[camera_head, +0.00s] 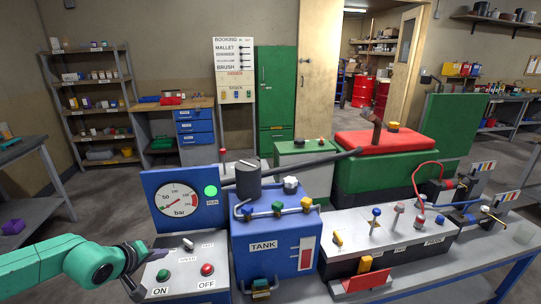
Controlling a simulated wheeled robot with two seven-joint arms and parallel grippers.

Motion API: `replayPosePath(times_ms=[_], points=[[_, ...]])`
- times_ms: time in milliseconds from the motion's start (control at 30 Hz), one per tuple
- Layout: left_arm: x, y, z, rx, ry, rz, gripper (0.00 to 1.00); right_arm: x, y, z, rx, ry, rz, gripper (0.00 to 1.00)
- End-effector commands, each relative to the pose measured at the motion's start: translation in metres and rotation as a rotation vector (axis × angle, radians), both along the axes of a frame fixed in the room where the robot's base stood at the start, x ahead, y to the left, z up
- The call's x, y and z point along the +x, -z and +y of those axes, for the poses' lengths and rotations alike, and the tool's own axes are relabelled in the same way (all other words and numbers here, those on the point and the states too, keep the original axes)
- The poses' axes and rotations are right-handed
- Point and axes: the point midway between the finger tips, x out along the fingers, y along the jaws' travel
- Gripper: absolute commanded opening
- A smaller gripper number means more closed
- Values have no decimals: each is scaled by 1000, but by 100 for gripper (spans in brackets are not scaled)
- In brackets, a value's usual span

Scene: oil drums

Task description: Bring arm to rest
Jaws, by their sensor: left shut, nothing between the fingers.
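My left arm (45,264), green, comes in from the lower left. Its dark gripper (138,262) is at the left edge of the control box (185,283) with the green ON button (163,275) and the red OFF button (207,269). The gripper is shut and holds nothing. I cannot tell whether it touches the box. My right gripper is not in view.
A blue gauge panel (157,186) and a blue tank (265,262) stand right of the gripper. A white-topped panel with levers (345,222) and a green machine with a red top (385,142) stand farther right. Open floor (110,210) lies behind the arm.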

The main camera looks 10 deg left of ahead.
Motion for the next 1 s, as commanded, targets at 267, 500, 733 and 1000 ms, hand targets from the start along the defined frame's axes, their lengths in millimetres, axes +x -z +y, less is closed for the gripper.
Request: replayPosePath(times_ms=[267,500,733,1000], points=[[13,-71,-158,-1577,-505,-141,0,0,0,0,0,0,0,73],[-36,-27,-69,2247,1242,193,0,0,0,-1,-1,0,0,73],[-120,66,-82,1258,1035,297,0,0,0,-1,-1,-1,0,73],[-202,112,-144,549,868,439,0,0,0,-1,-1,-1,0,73]])
